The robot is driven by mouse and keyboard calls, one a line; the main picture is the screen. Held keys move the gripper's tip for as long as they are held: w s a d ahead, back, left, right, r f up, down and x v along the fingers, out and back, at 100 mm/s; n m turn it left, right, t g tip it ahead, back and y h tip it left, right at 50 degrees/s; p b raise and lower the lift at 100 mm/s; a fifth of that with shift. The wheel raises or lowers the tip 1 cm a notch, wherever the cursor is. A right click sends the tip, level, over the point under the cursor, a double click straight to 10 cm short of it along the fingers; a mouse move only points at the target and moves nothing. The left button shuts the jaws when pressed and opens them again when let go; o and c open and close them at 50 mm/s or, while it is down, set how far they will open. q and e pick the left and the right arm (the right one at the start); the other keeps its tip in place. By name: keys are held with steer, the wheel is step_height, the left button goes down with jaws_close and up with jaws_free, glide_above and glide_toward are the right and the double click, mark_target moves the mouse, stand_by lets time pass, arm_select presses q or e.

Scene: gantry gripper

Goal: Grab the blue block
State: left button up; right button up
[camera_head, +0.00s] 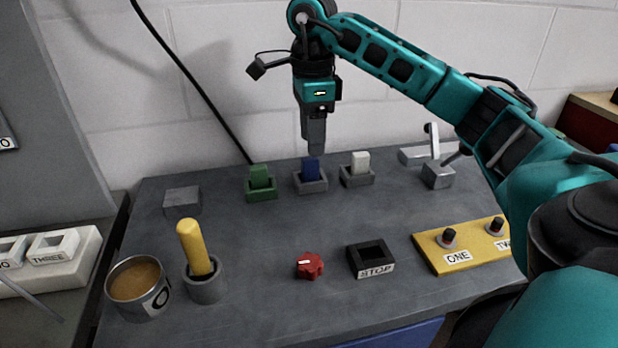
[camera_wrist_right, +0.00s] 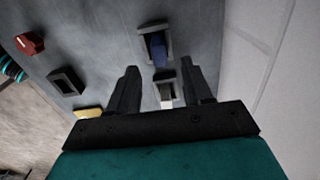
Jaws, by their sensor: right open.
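The blue block (camera_head: 311,170) stands upright in a grey square socket (camera_head: 311,186) at the back middle of the dark table. My right gripper (camera_head: 316,152) points down just above the block. From this angle its tips appear very close to the block's top, and I cannot tell whether they touch. In the right wrist view my right gripper (camera_wrist_right: 161,75) is open and empty, with its two fingers apart. The blue block (camera_wrist_right: 159,52) shows there beyond the fingertips, roughly in line with the gap between them. My left gripper is not in view.
A green block (camera_head: 259,177) and a white block (camera_head: 360,162) stand in sockets on either side. A grey block (camera_head: 182,200) lies left and a metal lever box (camera_head: 437,175) stands right. A yellow stick (camera_head: 192,245), red knob (camera_head: 309,265) and STOP socket (camera_head: 371,260) are nearer the front.

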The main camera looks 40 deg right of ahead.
mark_target(310, 161)
steer(key=shift+a+f+b, duration=0.15)
steer(key=shift+f+b, duration=0.25)
steer(key=shift+f, duration=2.6)
steer(key=shift+c, duration=0.5)
jaws_close()
